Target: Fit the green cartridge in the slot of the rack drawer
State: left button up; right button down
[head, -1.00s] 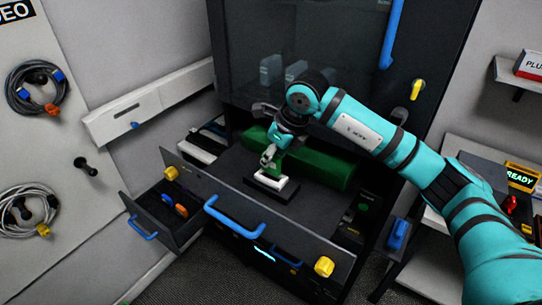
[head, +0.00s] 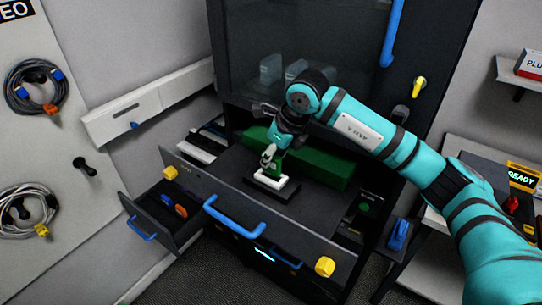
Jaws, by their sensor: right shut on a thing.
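The rack drawer (head: 215,180) is pulled out, with a blue handle on its front. On its floor sits a dark block with a white top (head: 264,182), which looks like the slot. My right gripper (head: 270,160) is just above this block and shut on a small green piece, the green cartridge (head: 279,166). The cartridge looks upright and its lower end meets the white top. I cannot tell how deep it sits, as the fingers cover part of it. My left gripper is not in view.
A long green block (head: 325,170) lies behind my gripper in the drawer. A small side drawer (head: 150,205) stands open at left. Yellow knobs (head: 325,267) stick up at the drawer front. A dark glass cabinet door (head: 345,60) rises behind. Cables hang on the left wall panel.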

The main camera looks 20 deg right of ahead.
jog(key=shift+f+b, duration=1.25)
jog(key=shift+b, duration=0.2)
dwell(1.2)
dwell(0.4)
jog(key=c, duration=0.7)
grip_release()
jog(key=shift+o, duration=0.2)
jog(key=shift+r+p, duration=1.7)
jog(key=shift+r, duration=1.85)
